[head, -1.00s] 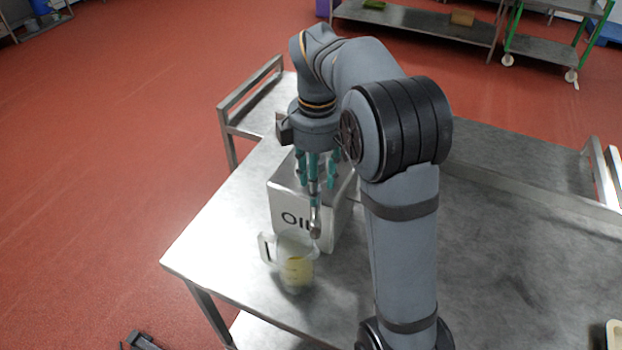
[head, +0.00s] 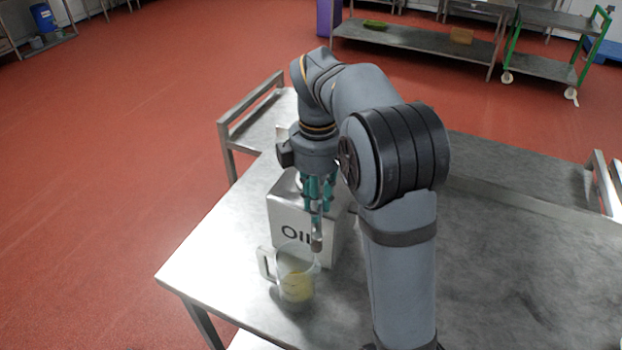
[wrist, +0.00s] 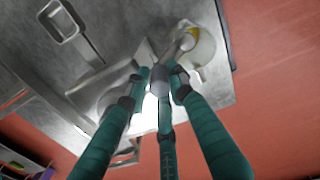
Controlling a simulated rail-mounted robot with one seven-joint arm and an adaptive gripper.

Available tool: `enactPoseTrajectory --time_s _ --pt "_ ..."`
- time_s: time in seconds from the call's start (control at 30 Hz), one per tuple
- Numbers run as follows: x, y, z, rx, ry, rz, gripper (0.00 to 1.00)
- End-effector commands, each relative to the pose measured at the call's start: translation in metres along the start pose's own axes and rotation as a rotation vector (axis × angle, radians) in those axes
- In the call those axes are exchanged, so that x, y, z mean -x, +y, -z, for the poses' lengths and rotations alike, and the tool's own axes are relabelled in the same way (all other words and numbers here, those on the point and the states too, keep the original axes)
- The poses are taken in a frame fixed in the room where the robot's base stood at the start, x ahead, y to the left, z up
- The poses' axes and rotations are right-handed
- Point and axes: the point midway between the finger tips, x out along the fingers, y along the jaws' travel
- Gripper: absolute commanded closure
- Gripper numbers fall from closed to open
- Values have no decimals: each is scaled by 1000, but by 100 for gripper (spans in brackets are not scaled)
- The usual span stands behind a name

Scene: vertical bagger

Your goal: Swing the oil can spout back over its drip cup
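The square metal oil can (head: 287,219), lettered "OIL", stands upright on the steel table. Its spout (head: 316,238) shows below my fingers in front of the can, its tip at the rear right rim of the clear drip cup (head: 296,280). The cup has a handle at left and yellowish oil inside. My gripper (head: 318,200) points down over the can with its teal fingers around the upper spout. In the wrist view the fingertips (wrist: 159,78) are drawn close together near the spout (wrist: 184,44); whether they press on it is unclear.
The steel table (head: 225,245) is clear left of the can and cup. A raised metal rail (head: 250,97) stands at its back left. My arm covers the area right of the can. A shelf (head: 415,48) and a green-framed cart (head: 545,62) stand far behind.

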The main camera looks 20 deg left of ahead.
Motion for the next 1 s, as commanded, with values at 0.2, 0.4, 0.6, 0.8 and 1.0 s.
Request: enactPoseTrajectory --time_s 0.2,0.4,0.6,0.8,1.0 --pt "0 0 0 0 0 0 92" --pt "0 0 0 0 0 0 100" --pt "2 3 -11 65 -1 0 100" --pt "1 7 -28 195 1 1 100" --pt "2 12 -39 267 0 1 100"
